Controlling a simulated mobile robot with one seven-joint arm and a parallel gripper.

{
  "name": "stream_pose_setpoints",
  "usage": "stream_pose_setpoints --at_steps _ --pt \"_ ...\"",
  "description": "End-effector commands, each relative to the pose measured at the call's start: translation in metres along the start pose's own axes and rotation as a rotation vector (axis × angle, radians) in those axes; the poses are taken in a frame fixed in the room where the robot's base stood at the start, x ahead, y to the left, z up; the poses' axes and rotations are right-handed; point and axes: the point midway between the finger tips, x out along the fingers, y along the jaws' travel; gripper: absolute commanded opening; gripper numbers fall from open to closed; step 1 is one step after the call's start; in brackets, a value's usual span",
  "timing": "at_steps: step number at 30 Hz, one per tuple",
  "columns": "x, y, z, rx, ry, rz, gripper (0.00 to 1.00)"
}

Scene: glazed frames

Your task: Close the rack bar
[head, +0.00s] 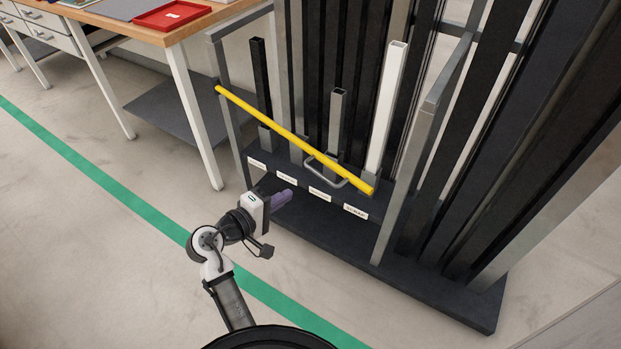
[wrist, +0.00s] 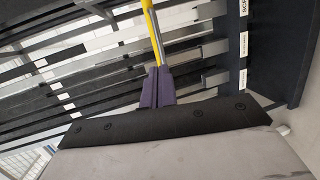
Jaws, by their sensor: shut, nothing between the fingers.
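The yellow rack bar (head: 290,136) runs across the front of the rack, its left end at the left grey post (head: 228,110). It slopes down to the right. Its right end shows a small gap from the right grey post (head: 408,160) in the picture. A grey loop handle (head: 326,172) hangs from the bar near that end. My gripper (head: 287,197) is shut and empty, in front of the rack and below the bar. In the wrist view its purple fingers (wrist: 157,88) are together, with the yellow bar (wrist: 151,18) beyond them. I cannot tell whether they touch anything.
The rack's dark base (head: 440,290) juts out at floor level. Upright black, grey and white (head: 388,105) profiles stand behind the bar, above a row of white labels (head: 320,197). A workbench (head: 150,35) with a red tray (head: 172,15) is at upper left. Floor to the left is clear.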

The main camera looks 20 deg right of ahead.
Motion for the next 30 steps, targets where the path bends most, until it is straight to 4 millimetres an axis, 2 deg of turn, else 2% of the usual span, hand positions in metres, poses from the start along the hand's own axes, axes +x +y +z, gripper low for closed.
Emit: stream_pose_setpoints --at_steps 3,9,15,20,30 --pt "0.027 0.003 0.001 0.001 -0.004 -0.001 0.00" --pt "0.068 0.003 0.001 0.002 -0.003 -0.001 0.00" --pt "0.093 0.002 0.000 0.003 0.000 -0.001 0.00" --pt "0.100 0.001 -0.001 0.004 0.002 -0.001 0.00" --pt "0.101 0.001 -0.001 0.004 0.002 0.000 0.00"
